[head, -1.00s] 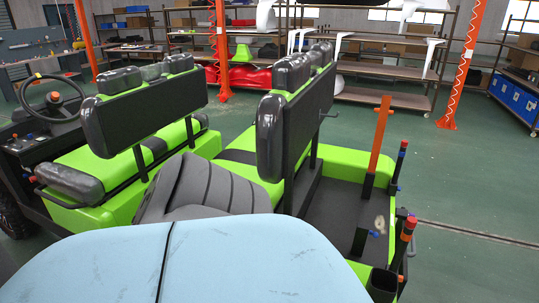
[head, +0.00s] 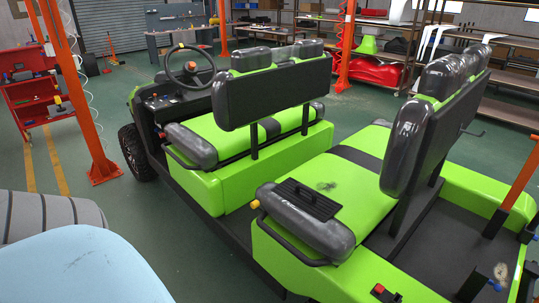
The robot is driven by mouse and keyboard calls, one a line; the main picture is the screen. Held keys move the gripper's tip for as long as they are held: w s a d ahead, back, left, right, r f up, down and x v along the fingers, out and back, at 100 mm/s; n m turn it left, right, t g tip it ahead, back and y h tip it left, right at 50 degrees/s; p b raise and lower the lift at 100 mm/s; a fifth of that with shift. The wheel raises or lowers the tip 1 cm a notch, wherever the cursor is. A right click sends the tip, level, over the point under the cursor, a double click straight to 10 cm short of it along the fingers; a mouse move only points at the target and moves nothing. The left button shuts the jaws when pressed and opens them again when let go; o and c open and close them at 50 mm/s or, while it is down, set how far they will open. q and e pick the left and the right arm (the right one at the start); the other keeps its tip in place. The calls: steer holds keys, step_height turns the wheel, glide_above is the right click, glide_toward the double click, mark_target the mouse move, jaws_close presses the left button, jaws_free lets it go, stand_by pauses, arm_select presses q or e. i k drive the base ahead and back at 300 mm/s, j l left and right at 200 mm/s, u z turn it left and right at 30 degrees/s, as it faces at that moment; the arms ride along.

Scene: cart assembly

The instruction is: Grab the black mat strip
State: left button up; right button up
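Neither of my grippers is in view, so I see nothing near or touching the strip.
The cart has a front bench (head: 240,140) and steering wheel (head: 190,62). An orange post (head: 75,90) and red tool cart (head: 30,95) stand left. Shelves line the back. A light blue surface and grey ribbed piece, possibly mine, fill the lower left.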

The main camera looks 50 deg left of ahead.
mark_target(321, 207)
steer(key=u, duration=1.25)
steer(key=z, duration=0.35)
steer(key=i+j+z, duration=0.1)
steer(key=j+z, duration=0.2)
steer(key=j, duration=0.2)
steer(key=i+j+z, duration=0.1)
steer(key=j+z, duration=0.25)
steer(key=j, duration=0.15)
steer(key=j+z, duration=0.3)
steer(key=j, duration=1.95)
